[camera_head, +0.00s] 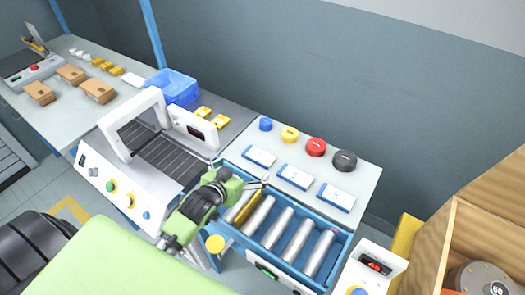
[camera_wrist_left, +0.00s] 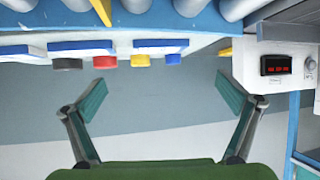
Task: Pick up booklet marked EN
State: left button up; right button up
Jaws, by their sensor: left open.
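Three white booklets with blue edges lie in a row on the grey table: the left one (camera_head: 259,156), the middle one (camera_head: 297,176) and the right one (camera_head: 336,197). Their markings are too small to read, so I cannot tell which is EN. My left gripper (camera_head: 257,186) is near the table's front edge, above the roller conveyor and just in front of the left and middle booklets. In the left wrist view my left gripper (camera_wrist_left: 160,100) is open, with nothing between its fingers. Blue-edged booklets (camera_wrist_left: 160,44) show beyond it there. My right gripper is not in view.
Blue, yellow, red and black discs (camera_head: 316,147) stand behind the booklets. A roller conveyor (camera_head: 284,228) with blue sides lies in front. A white machine frame (camera_head: 135,120) and a blue bin (camera_head: 172,87) stand left. A wooden box (camera_head: 455,240) is at right.

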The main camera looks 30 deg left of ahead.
aim_at(258, 156)
pick_arm(q)
jog(key=x, duration=0.4)
jog(key=shift+w+f, duration=0.15)
jog(key=shift+w, duration=0.05)
jog(key=shift+p+x, duration=0.35)
jog(key=shift+x, duration=0.9)
jog(key=shift+w+f, duration=0.1)
jog(key=shift+w, duration=0.15)
jog(key=x, duration=0.3)
jog(key=shift+a+f+p, duration=0.1)
jog(key=shift+p, duration=0.3)
jog(key=shift+w+f, duration=0.35)
jog(key=shift+w, duration=0.15)
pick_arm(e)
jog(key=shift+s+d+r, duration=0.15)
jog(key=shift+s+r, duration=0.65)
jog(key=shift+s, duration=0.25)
pick_arm(q)
jog(key=c, duration=1.2)
